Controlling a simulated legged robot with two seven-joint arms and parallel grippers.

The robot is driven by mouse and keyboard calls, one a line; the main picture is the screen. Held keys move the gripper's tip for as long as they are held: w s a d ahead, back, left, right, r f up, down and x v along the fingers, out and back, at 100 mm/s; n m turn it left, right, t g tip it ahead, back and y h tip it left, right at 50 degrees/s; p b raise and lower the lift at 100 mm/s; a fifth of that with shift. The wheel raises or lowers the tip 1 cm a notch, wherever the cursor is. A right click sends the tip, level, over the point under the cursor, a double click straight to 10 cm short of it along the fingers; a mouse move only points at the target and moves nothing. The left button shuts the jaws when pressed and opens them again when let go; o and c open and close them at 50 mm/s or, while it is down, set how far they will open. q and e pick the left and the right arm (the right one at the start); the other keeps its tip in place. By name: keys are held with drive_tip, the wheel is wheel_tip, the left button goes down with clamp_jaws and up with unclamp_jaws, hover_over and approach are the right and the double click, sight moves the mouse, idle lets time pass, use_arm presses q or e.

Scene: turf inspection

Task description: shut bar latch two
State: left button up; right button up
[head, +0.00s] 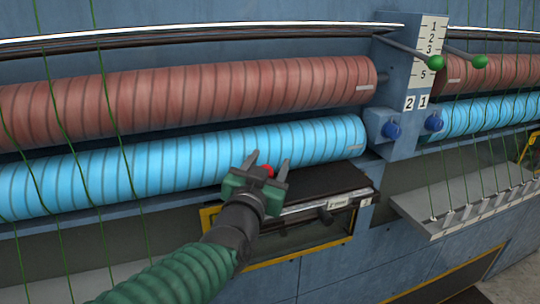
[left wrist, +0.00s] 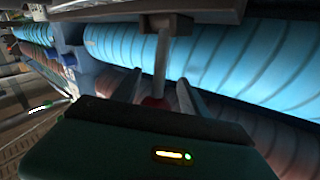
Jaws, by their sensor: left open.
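My left gripper (head: 268,163) is open in front of the lower blue roller, with a red knob (head: 267,171) between its fingers. In the left wrist view, my left gripper (left wrist: 160,84) has a finger on each side of this red knob (left wrist: 154,102), which sits on a grey rod (left wrist: 162,62). The fingers do not look closed on it; contact cannot be told. A plate marked 2 (head: 409,103) is on the blue post, above a blue knob (head: 392,130). I cannot tell for sure which part is bar latch two. My right gripper is not in view.
A brown roller (head: 200,95) lies above the blue roller (head: 180,160). Levers with green knobs (head: 435,60) stick out from the numbered post (head: 425,45). A dark tray (head: 325,185) with a yellow-edged opening is right of my gripper. Green cords hang at left and right.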

use_arm(q)
drive_tip(key=shift+s+d+r, duration=0.25)
drive_tip(key=shift+s, duration=0.3)
drive_tip(key=shift+s+d+r, duration=0.2)
drive_tip(key=shift+s+d, duration=0.05)
drive_tip(key=shift+s, duration=0.25)
drive_tip(key=shift+c, duration=0.7)
drive_tip(key=shift+s, duration=0.25)
drive_tip(key=shift+c, duration=1.4)
drive_tip(key=shift+a, duration=0.25)
drive_tip(key=shift+c, duration=1.1)
drive_tip(key=shift+w+a+f, duration=0.25)
drive_tip(key=shift+w+a, duration=0.1)
drive_tip(key=shift+w, duration=0.15)
drive_tip(key=c, duration=0.5)
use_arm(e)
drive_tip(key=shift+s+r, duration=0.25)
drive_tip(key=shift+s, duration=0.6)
use_arm(q)
drive_tip(key=shift+d, duration=0.2)
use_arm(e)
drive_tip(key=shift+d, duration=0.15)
